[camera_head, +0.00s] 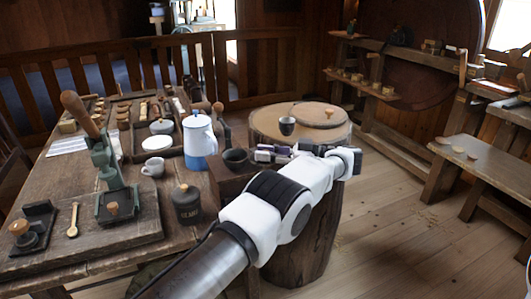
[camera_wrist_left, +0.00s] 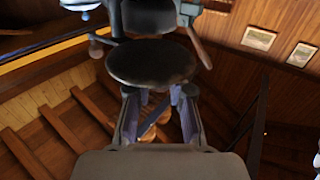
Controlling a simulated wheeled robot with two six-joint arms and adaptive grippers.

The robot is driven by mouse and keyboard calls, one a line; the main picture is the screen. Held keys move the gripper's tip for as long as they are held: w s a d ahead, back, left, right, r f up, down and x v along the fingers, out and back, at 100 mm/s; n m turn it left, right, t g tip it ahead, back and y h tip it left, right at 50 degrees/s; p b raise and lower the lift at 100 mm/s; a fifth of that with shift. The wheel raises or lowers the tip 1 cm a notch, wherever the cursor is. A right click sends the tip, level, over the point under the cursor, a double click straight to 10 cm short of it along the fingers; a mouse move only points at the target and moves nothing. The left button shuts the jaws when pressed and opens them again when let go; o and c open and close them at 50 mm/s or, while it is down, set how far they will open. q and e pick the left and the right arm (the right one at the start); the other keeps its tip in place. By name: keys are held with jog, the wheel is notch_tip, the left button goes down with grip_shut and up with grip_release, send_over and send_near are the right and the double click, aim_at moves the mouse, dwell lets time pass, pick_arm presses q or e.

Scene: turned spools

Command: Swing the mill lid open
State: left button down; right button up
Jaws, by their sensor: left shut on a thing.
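The mill is a wooden box (camera_head: 228,180) with a dark metal hopper (camera_head: 235,157) on top, at the table's right edge. Its crank rises behind the hopper. My left gripper (camera_head: 264,153) is just right of the hopper. In the left wrist view a dark round plate, seemingly the lid (camera_wrist_left: 150,62), lies just beyond my left gripper (camera_wrist_left: 156,94). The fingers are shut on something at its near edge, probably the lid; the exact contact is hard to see. How far the lid is open I cannot tell. My right gripper is out of view.
A round stump table (camera_head: 262,122) with a dark cup (camera_head: 287,125) stands behind my gripper. A blue-white pot (camera_head: 199,140), a dark canister (camera_head: 187,204) and a lever press (camera_head: 110,180) stand left on the workbench (camera_head: 60,180).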

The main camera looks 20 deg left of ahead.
pick_arm(q)
jog(key=c, duration=1)
grip_release()
jog(key=shift+a, duration=0.15)
jog(key=shift+c, duration=0.2)
notch_tip(320, 180, up, 10)
